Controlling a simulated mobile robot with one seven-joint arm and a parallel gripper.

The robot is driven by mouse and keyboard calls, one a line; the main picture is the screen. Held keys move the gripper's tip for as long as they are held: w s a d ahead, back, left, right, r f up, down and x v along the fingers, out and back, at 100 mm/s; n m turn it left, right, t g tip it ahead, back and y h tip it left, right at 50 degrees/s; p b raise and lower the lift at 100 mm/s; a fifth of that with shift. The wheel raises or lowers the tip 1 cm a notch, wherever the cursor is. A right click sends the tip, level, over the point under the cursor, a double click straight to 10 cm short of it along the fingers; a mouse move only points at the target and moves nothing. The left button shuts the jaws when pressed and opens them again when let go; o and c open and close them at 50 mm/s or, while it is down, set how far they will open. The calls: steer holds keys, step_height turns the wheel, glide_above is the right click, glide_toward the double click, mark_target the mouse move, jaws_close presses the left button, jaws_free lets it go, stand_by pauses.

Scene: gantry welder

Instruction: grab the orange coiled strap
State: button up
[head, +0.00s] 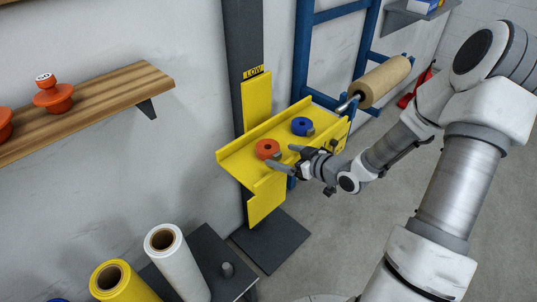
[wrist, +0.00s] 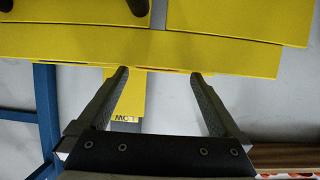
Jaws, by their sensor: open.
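The orange coiled strap (head: 267,149) lies on the yellow tray (head: 238,156) on the dark post, toward the tray's near left part. A blue coil (head: 302,126) lies on the same tray, behind and to the right of it. My gripper (head: 280,156) is open at the tray's front side, with its fingers pointing toward the orange strap. In the wrist view my open gripper (wrist: 160,73) has its fingertips near the yellow tray edge (wrist: 225,59). The strap cannot be made out clearly in the wrist view.
A wooden shelf (head: 105,98) with orange knobbed objects is on the left wall. A blue frame (head: 304,50) with a brown roll (head: 384,81) stands behind the tray. White (head: 178,262) and yellow (head: 122,283) rolls stand at the lower left. The floor at right is open.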

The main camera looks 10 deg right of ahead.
mark_target(274, 151)
steer(key=shift+b+x, duration=1.1)
steer(key=shift+x, duration=1.9)
steer(key=shift+d+r, duration=0.1)
steer(key=c, duration=1.3)
steer(key=shift+o, duration=0.2)
steer(key=shift+r, duration=0.1)
